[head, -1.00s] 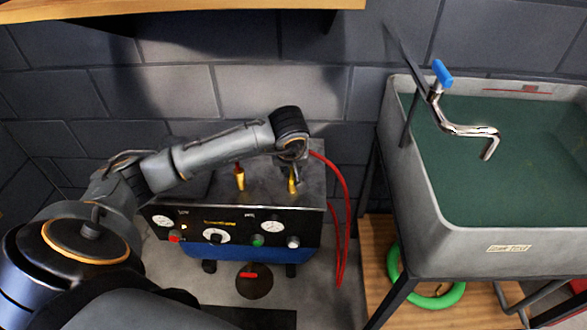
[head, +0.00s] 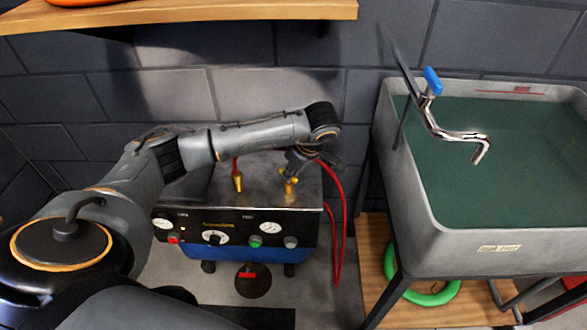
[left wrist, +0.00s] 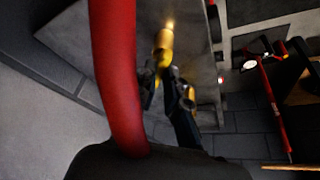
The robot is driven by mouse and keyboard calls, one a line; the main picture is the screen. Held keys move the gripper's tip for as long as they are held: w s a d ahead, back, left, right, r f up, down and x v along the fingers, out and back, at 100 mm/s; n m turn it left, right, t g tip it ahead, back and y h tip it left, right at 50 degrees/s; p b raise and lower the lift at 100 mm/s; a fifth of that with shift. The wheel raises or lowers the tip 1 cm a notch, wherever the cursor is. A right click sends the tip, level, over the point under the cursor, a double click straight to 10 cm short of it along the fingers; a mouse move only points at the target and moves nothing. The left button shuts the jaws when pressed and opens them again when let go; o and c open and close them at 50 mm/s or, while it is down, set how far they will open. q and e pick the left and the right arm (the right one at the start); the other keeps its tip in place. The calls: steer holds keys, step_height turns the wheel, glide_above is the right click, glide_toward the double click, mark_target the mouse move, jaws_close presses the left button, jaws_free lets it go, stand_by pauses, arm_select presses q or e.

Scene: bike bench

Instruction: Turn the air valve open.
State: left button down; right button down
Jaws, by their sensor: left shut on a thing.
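The compressor (head: 268,222) stands on the floor against the wall, with a black front panel of gauges and knobs. Two brass fittings rise from its top. The right one, which I take for the air valve (head: 290,187), is partly hidden by my left gripper (head: 293,172). In the left wrist view the brass body of the valve (left wrist: 163,45) lies at the fingertips of my left gripper (left wrist: 167,92). The gripper is shut on it; the exact grip on its handle is hard to make out. My right gripper is not in view.
A red hose (head: 337,225) loops down the compressor's right side; it crosses close in front of the left wrist camera (left wrist: 115,70). The other brass fitting (head: 238,180) stands to the left. A grey sink (head: 420,200) is to the right, and a wooden shelf (head: 180,16) hangs above.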

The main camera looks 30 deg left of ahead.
arm_select(q)
steer(key=n, duration=0.2)
steer(key=n+g, duration=0.1)
steer(key=shift+w+a+n+g+p, duration=0.15)
steer(key=shift+n+g+p, duration=0.15)
steer(key=shift+n+p, duration=0.1)
steer(key=n+g, duration=0.1)
steer(key=n, duration=0.2)
steer(key=shift+w+n+h+p, duration=0.15)
steer(key=shift+n+h+p, duration=0.15)
steer(key=shift+n+p, duration=0.1)
steer(key=shift+a+f+n+g, duration=0.1)
steer(key=shift+n+g, duration=0.3)
steer(key=shift+n, duration=0.4)
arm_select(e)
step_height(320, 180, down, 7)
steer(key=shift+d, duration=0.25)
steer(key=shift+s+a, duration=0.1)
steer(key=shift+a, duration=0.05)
arm_select(q)
steer(key=c, duration=1.4)
jaws_free()
steer(key=shift+a, duration=0.1)
